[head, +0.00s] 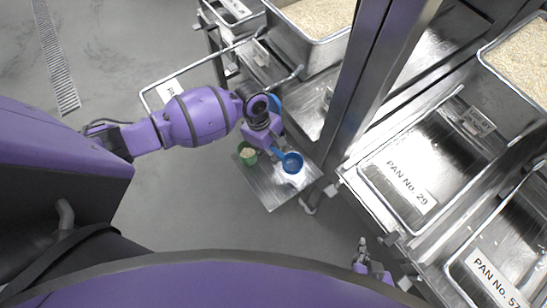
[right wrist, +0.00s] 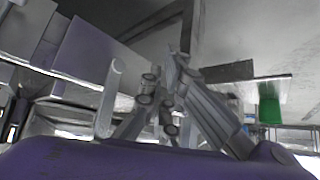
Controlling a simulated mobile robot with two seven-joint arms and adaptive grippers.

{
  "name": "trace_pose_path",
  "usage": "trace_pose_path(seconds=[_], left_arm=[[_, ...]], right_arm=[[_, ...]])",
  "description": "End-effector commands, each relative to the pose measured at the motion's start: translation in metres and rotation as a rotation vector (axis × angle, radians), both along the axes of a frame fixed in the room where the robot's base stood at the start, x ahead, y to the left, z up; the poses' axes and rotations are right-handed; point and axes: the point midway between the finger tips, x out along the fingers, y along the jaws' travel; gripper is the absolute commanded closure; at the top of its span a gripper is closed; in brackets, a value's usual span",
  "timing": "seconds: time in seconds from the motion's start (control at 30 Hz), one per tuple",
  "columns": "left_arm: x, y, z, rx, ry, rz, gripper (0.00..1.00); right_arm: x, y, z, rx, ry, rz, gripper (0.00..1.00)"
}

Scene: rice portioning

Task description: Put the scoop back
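A blue scoop (head: 292,163) is over or on a small metal stand, its handle running up-left to my left wrist. A green cup (head: 247,154) with pale contents stands on the stand to the left of the scoop. The green cup also shows at the right of the right wrist view (right wrist: 269,106). My left arm reaches in from the left. Its gripper is mostly hidden beneath the wrist, so its grip on the handle cannot be made out. My right gripper (head: 362,245) is low on the right, apart from the scoop and cup, and seems empty.
The metal stand (head: 272,190) has bare room at its front. Pan No. 29 (head: 375,179) and Pan No. 57 (head: 462,268) lie on the rack at right. Rice-filled trays stand at top and upper right. A steel post (head: 365,75) rises right of my left arm.

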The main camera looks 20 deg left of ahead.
Motion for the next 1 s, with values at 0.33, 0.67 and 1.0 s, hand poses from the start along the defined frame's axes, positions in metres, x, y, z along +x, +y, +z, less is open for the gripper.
trace_pose_path(seconds=[0.33, 0.67, 1.0], left_arm=[[-0.002, -0.007, -0.040, 0.000, 0.002, 0.000, 1.00], [-0.001, -0.008, -0.041, -0.001, 0.000, -0.001, 1.00], [-0.001, -0.007, -0.046, 0.000, -0.001, -0.002, 0.78]], right_arm=[[0.000, -0.004, -0.005, -0.009, -0.001, 0.001, 1.00], [0.001, -0.002, -0.003, 0.000, -0.005, -0.013, 1.00], [-0.001, -0.001, -0.005, 0.001, 0.000, -0.014, 1.00]])
